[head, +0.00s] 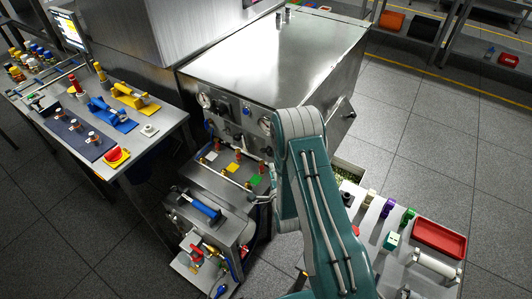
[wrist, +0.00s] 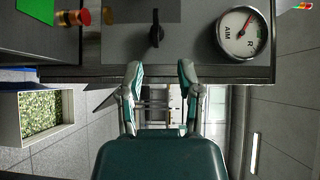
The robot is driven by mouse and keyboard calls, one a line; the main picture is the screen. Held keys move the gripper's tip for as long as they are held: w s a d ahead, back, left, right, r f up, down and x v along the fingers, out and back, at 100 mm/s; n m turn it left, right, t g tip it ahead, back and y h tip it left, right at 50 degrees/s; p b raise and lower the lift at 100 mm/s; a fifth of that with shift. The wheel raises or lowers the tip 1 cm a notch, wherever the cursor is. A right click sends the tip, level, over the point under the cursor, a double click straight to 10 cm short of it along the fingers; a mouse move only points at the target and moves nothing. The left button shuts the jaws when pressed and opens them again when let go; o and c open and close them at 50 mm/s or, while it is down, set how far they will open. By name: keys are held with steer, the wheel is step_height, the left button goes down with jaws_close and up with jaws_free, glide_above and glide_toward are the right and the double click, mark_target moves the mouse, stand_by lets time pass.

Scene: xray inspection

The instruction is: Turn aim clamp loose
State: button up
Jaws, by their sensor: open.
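In the wrist view a black knob (wrist: 155,30) with a narrow grip bar sits on a grey plate. I take it for the aim clamp, as it is beside a round white dial (wrist: 245,33) marked AIM, whose red needle points up and to the right. My gripper (wrist: 161,72) is open and empty. Its two fingertips are below the knob in the picture, one on each side of its line, and appear apart from it. In the head view my arm covers the area in front of the cabinet, and the knob cannot be made out.
A steel cabinet (head: 275,60) with gauges stands behind my arm. A bench (head: 168,122) with coloured fixtures is on the left. A table with a red tray (head: 438,238) is on the right. A bin of green granules (wrist: 45,112) is left in the wrist view.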

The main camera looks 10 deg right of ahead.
mark_target(266, 152)
steer(key=w, duration=0.6)
steer(key=w+f, duration=0.1)
steer(key=w, duration=0.3)
steer(key=shift+a, duration=0.1)
jaws_close()
